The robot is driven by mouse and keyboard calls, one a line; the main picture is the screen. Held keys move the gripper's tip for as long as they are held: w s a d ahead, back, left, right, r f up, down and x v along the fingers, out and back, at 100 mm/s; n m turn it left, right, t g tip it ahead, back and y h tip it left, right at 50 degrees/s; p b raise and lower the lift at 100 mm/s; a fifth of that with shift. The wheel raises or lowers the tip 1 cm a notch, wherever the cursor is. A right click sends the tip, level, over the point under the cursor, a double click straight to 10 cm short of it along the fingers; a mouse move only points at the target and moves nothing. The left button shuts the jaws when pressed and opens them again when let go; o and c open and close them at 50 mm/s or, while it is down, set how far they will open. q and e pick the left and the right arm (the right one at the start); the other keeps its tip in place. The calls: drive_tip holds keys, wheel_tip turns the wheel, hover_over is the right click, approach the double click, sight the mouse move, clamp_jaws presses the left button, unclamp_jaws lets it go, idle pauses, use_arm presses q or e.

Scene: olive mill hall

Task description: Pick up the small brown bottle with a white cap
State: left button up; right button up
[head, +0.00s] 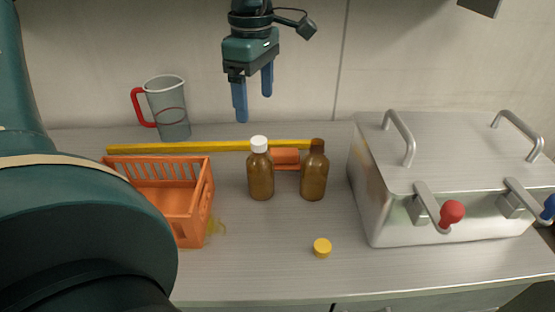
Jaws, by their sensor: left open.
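The small brown bottle with a white cap (260,172) stands upright on the metal counter, near the middle of the head view. A similar brown bottle with a dark brown top (314,174) stands upright to its right, with a gap between them. My left gripper (254,99) hangs above and behind the white-capped bottle, its two blue fingers pointing down. It is open and empty, and it touches neither bottle. My right gripper does not show.
An orange crate (183,215) stands left of the bottles, a clear jug (168,108) behind it. A yellow bar (190,147) and an orange object (285,158) lie behind the bottles. A yellow cap (322,247) lies in front. A steel box (400,232) fills the right.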

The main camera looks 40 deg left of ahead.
sight(256, 139)
use_arm(q)
drive_tip(key=shift+w+f, duration=0.1)
drive_tip(key=shift+f, duration=0.25)
drive_tip(key=f, duration=0.7)
drive_tip(key=shift+s, duration=0.3)
drive_tip(key=shift+d+f+p, duration=0.15)
drive_tip(key=shift+f+p, duration=0.05)
drive_tip(key=shift+f, duration=1.1)
drive_tip(key=shift+d+f+p, duration=0.15)
drive_tip(key=shift+f+p, duration=0.05)
drive_tip(key=shift+f, duration=1.1)
drive_tip(key=shift+c, duration=0.6)
drive_tip(key=c, duration=1.6)
drive_tip(key=shift+r, duration=0.1)
